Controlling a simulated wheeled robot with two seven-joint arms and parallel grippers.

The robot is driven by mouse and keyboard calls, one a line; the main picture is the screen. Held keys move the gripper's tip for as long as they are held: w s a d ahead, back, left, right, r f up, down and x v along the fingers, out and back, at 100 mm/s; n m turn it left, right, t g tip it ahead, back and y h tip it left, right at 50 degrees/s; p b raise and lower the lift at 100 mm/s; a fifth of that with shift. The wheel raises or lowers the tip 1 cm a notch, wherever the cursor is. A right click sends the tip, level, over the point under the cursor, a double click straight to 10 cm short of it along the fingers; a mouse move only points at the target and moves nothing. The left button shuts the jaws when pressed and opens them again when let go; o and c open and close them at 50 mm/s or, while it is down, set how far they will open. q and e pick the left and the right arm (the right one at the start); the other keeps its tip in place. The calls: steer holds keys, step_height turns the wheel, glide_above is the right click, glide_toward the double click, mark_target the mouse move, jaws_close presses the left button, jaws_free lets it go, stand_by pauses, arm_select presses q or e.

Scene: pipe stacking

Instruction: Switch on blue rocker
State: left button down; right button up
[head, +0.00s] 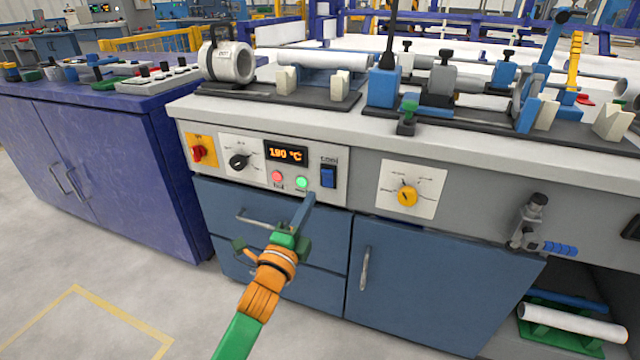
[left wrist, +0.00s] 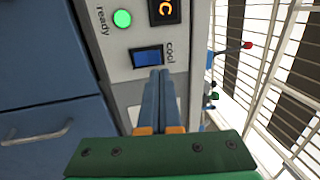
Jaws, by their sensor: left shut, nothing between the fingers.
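The blue rocker (head: 328,176) sits upright at the right end of the bench's control panel, under a small label. In the left wrist view the rocker (left wrist: 146,57) is beside the word "cool", just ahead of my fingertips. My left gripper (head: 309,197) is shut and empty, its blue fingers pointing up at the panel a little below and left of the rocker. In the left wrist view its fingertips (left wrist: 160,74) are close to the rocker's edge; I cannot tell whether they touch. My right gripper is not in view.
The panel also carries a lit green lamp (head: 302,183), a red lamp (head: 277,177), an orange display (head: 286,154), a black knob (head: 238,161) and a red switch (head: 198,152). A yellow knob (head: 407,195) is to the right. Blue drawers and doors lie below.

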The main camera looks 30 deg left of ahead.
mark_target(325, 172)
arm_select(q)
steer(key=b+x, duration=0.1)
steer(key=x, duration=0.5)
steer(key=shift+w, duration=0.1)
steer(key=shift+w+a+r, duration=0.15)
steer(key=shift+w, duration=0.3)
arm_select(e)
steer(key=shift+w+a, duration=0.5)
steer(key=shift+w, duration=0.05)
